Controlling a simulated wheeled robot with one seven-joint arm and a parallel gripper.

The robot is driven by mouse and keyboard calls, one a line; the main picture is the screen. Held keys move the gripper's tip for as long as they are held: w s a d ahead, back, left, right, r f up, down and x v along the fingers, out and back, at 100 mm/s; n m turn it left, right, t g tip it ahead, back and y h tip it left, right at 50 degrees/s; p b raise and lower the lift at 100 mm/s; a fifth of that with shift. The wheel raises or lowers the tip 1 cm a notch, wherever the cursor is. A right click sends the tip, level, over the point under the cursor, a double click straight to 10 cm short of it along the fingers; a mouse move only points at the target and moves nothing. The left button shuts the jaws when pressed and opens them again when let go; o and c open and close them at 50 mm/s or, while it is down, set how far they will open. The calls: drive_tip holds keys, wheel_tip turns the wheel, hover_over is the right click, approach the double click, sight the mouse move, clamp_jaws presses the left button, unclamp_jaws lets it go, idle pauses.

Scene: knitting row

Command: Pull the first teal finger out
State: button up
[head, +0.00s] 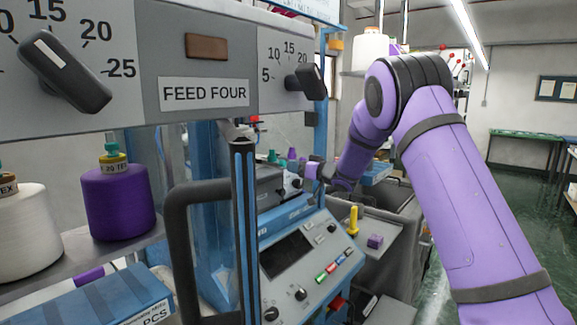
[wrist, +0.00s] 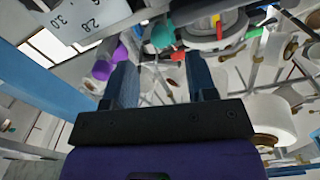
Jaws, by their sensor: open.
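In the wrist view, a teal rounded piece (wrist: 163,36) shows beyond my gripper's fingertips, roughly in line with the space between them. A purple piece (wrist: 104,66) is to its left. A small teal piece (head: 272,156) and a purple piece (head: 292,153) also show in the head view, above the grey machine head; I cannot tell which teal piece is the first finger. My gripper (wrist: 160,68) is open, with nothing between its two dark fingers. In the head view, my purple wrist reaches the machine head, and the fingertips are too small to make out.
A blue-grey control panel (head: 310,258) stands below the machine head. A dark curved handle (head: 180,240) and upright posts stand in front at left. Thread cones, one purple (head: 118,200), sit on a shelf. In the wrist view, a white scale plate (wrist: 75,18) is close at upper left.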

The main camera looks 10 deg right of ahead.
sight(285, 163)
drive_tip(key=shift+x, duration=2.25)
